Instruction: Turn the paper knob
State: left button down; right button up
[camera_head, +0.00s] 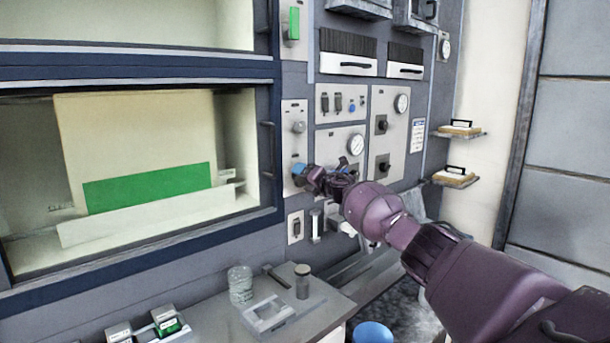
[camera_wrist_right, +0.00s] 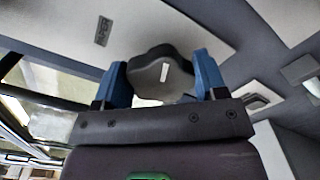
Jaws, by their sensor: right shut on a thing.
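My right gripper (camera_head: 302,174) is at the narrow panel (camera_head: 294,115) just right of the large window, reaching in from the right. In the right wrist view its two blue fingers (camera_wrist_right: 163,82) are shut on a dark grey lobed knob (camera_wrist_right: 160,66) with a white pointer mark. The knob is on a light panel face (camera_wrist_right: 150,20). In the head view the gripper hides this knob. My left gripper is not in view.
A window (camera_head: 150,160) with a green-banded sheet fills the left. Gauges (camera_head: 355,144) and dark knobs (camera_head: 382,123) are on panels to the right. Below, a counter (camera_head: 325,300) holds a glass jar (camera_head: 240,284), a lidded vial (camera_head: 302,282) and a square tray (camera_head: 258,327).

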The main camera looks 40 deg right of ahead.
jog(key=shift+f+m, duration=0.1)
jog(key=shift+m, duration=0.2)
jog(key=o, duration=0.9)
jog(key=shift+o, duration=0.2)
jog(key=shift+s, duration=0.1)
jog(key=s+p, duration=0.3)
jog(key=s, duration=0.7)
jog(key=shift+s+d, duration=0.3)
jog(key=shift+d, duration=0.15)
